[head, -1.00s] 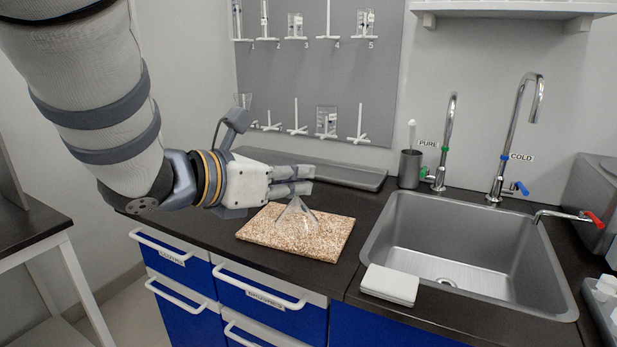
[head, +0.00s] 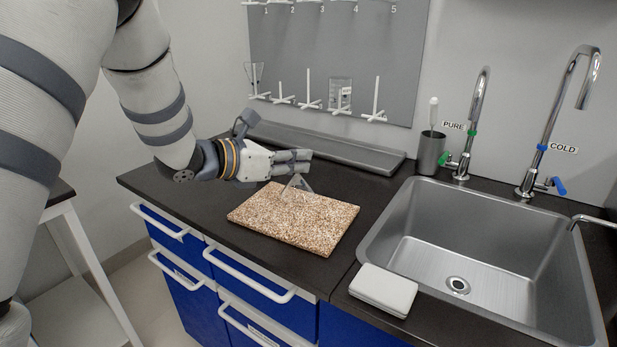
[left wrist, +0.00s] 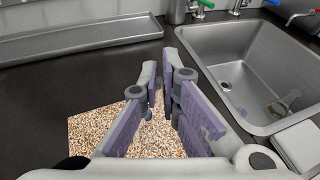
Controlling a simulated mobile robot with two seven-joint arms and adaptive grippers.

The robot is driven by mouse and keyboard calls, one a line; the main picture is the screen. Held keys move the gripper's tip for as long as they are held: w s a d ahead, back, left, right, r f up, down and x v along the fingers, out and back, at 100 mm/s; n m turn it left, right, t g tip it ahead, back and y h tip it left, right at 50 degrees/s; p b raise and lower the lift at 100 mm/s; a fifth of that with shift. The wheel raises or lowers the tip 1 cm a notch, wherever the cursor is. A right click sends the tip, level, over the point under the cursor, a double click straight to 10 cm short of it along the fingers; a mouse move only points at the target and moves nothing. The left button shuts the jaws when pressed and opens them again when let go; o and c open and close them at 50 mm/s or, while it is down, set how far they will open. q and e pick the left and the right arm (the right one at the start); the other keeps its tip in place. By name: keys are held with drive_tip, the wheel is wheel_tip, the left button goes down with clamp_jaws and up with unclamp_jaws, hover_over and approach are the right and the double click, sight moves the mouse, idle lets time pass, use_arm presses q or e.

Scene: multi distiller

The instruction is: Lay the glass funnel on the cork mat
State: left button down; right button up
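The clear glass funnel (head: 297,184) shows in the head view just under my left fingertips, over the back part of the speckled cork mat (head: 300,222). Its outline is faint, and I cannot tell whether its rim touches the mat. My left gripper (head: 306,162) comes in from the left above the mat's back edge. Its fingers are close together and appear shut on the upper part of the funnel, which they partly hide. In the left wrist view the gripper (left wrist: 161,82) shows a narrow gap, with the cork mat (left wrist: 90,130) beneath; the funnel is not clear there. My right gripper is not in view.
A steel sink (head: 400,262) lies to the right, with a white box (head: 383,288) at its front left corner. A long grey tray (head: 330,148) runs behind the mat below the pegboard (head: 330,60). The counter left of the mat is bare.

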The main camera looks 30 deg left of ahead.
sight(294, 180)
use_arm(q)
drive_tip(key=shift+w+a+f, duration=0.2)
drive_tip(key=shift+a+f, duration=0.1)
drive_tip(key=shift+f, duration=0.1)
drive_tip(key=f, duration=0.4)
drive_tip(key=shift+w+a+f, duration=0.2)
drive_tip(key=shift+w+a, duration=0.05)
drive_tip(key=shift+a, duration=0.1)
drive_tip(key=shift+r, duration=0.15)
drive_tip(key=c, duration=2.2)
unclamp_jaws()
drive_tip(key=shift+f, duration=0.2)
drive_tip(key=o, duration=0.4)
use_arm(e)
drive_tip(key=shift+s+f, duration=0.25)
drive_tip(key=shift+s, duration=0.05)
